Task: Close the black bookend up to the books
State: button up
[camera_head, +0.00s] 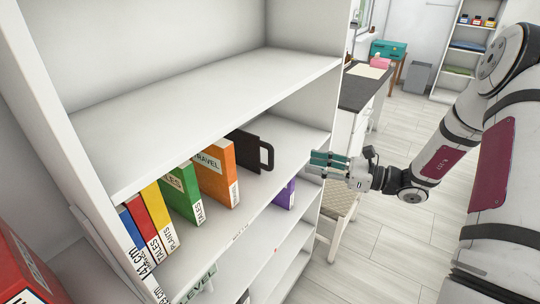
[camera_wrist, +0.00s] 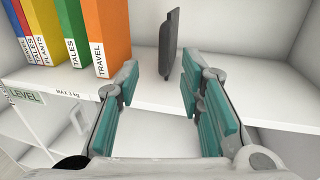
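The black bookend (camera_head: 254,150) stands upright on the middle shelf, to the right of the books and apart from the orange book. The orange TRAVEL book (camera_head: 217,172) is the last in the row, beside the green TALES book (camera_head: 181,192). In the wrist view the bookend (camera_wrist: 168,45) shows edge-on, ahead of my gripper and between its fingers' lines. The orange book (camera_wrist: 105,38) is to its left there. My gripper (camera_head: 325,160) is open and empty, with teal finger pads, in front of the shelf. Its fingers (camera_wrist: 165,108) are apart and do not touch the bookend.
Yellow, red and blue books (camera_head: 157,213) stand left of the green one. A purple book (camera_head: 286,194) is on the shelf below. The cabinet's right side wall (camera_wrist: 270,55) stands right of the bookend. A desk (camera_head: 362,88) and chair (camera_head: 338,204) are beside the bookcase.

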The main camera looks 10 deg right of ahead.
aim_at(271, 153)
jog(key=x, duration=0.6)
jog(key=p+x, duration=0.1)
jog(key=x, duration=0.6)
jog(key=shift+w+a+f, duration=0.1)
jog(key=shift+w, duration=0.35)
grip_shut()
